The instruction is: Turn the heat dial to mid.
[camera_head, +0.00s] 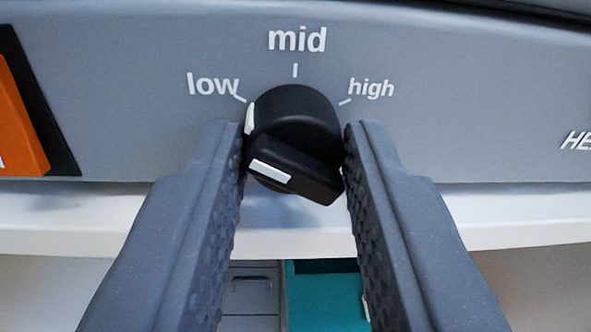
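The heat dial (303,112) is a round black knob with a raised grip bar, on a grey panel in the middle of the view. White "low", "mid" and "high" labels with tick marks arc over it. The bar is tilted, its left end higher than its right. White marks on the knob's left side and on the bar's left end point to the left, near the low side. My gripper (295,160) has one finger on each side of the dial. The fingers appear to touch the two ends of the bar.
An orange part in a black frame (22,110) is on the panel at the left edge. White lettering (577,141), cut off, is at the right. Below are a white ledge (500,220), a grey drawer front (250,295) and a teal object (322,300).

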